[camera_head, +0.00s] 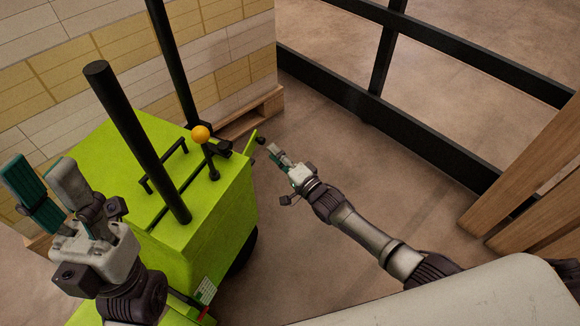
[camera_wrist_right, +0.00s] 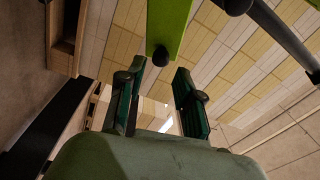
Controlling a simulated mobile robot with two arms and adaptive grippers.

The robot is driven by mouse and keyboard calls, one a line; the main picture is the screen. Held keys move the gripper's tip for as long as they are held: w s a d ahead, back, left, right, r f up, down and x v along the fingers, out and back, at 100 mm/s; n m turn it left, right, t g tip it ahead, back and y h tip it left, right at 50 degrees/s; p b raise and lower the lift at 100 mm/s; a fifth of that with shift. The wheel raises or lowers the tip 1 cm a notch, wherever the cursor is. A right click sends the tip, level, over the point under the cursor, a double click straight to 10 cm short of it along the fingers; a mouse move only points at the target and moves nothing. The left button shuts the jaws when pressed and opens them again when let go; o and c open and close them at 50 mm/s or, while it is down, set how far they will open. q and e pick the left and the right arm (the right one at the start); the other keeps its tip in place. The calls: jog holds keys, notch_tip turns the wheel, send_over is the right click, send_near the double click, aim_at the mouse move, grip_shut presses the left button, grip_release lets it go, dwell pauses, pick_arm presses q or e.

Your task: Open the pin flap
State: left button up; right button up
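The pin flap (camera_head: 251,142) is a narrow lime-green plate at the far right edge of the green machine (camera_head: 225,195). It carries a small black knob (camera_head: 260,140), and it angles outward from the body. In the right wrist view the flap (camera_wrist_right: 168,22) comes down from the top, with the knob (camera_wrist_right: 160,57) at its lower end. My right gripper (camera_head: 279,154) is open just beside the knob; in its wrist view the knob lines up with the gap between the fingers (camera_wrist_right: 158,92), and I cannot tell whether they touch. My left gripper (camera_head: 48,190) is open and empty at the left.
An orange ball-topped lever (camera_head: 201,133), a black handle bar (camera_head: 163,166) and thick black posts (camera_head: 135,135) rise from the machine. A stack of boxes on a wooden pallet (camera_head: 262,112) stands behind. A black railing (camera_head: 400,122) runs at the right. Floor near my right arm is clear.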

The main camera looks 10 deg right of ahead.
jog(key=v, duration=0.7)
dwell(0.4)
